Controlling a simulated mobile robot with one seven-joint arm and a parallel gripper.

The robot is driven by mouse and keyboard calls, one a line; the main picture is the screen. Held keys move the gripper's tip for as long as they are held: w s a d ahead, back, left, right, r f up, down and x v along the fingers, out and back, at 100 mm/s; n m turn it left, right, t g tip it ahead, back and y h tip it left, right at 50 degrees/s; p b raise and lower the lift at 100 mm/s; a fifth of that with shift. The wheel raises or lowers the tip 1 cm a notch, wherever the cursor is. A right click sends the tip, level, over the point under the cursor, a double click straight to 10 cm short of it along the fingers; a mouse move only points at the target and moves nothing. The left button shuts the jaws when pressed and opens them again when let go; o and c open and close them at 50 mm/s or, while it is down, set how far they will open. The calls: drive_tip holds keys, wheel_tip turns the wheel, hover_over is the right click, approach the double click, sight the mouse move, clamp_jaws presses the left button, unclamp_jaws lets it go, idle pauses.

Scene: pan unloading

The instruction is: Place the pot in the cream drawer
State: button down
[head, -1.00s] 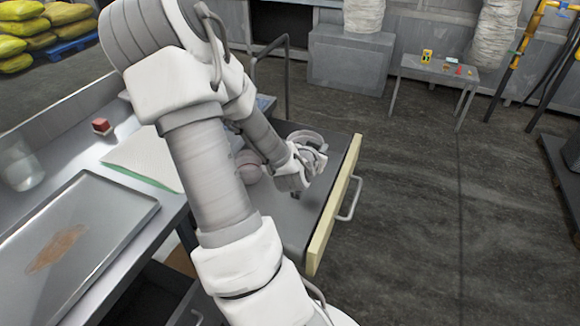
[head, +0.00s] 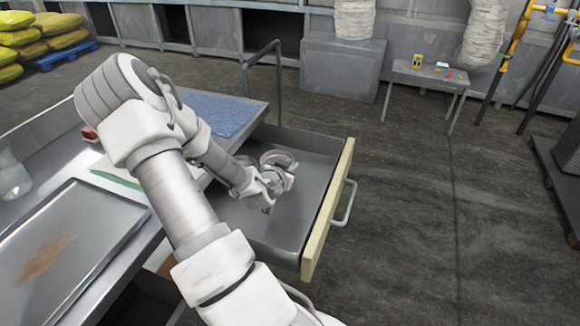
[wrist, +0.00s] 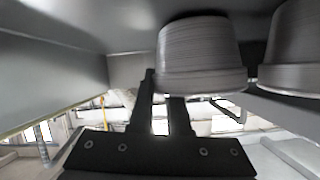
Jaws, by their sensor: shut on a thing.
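My gripper (head: 281,178) is inside the open cream drawer (head: 322,222), shut on the grey pot (head: 279,157). In the wrist view the picture is upside down. The pot (wrist: 200,55) hangs between my fingers (wrist: 162,112) there, with one finger outside its wall and the other going in past its rim. The pot is close to the drawer floor; I cannot tell whether it touches. A second grey pot (wrist: 300,48) is beside it in the wrist view; in the head view my arm mostly hides it.
The counter at left holds a metal tray (head: 100,215), a green-edged board (head: 118,178), a blue cloth (head: 220,112) and a glass jar (head: 12,175). The drawer's handle (head: 345,203) sticks out right.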

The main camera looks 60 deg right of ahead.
drive_tip(key=shift+f, duration=0.2)
drive_tip(key=c, duration=0.9)
unclamp_jaws()
drive_tip(key=shift+r, duration=0.1)
drive_tip(key=shift+o, duration=0.2)
drive_tip(key=shift+a+r, duration=0.15)
drive_tip(key=shift+r, duration=0.1)
drive_tip(key=p+v, duration=0.1)
drive_tip(key=v, duration=0.6)
drive_tip(key=shift+a, duration=0.1)
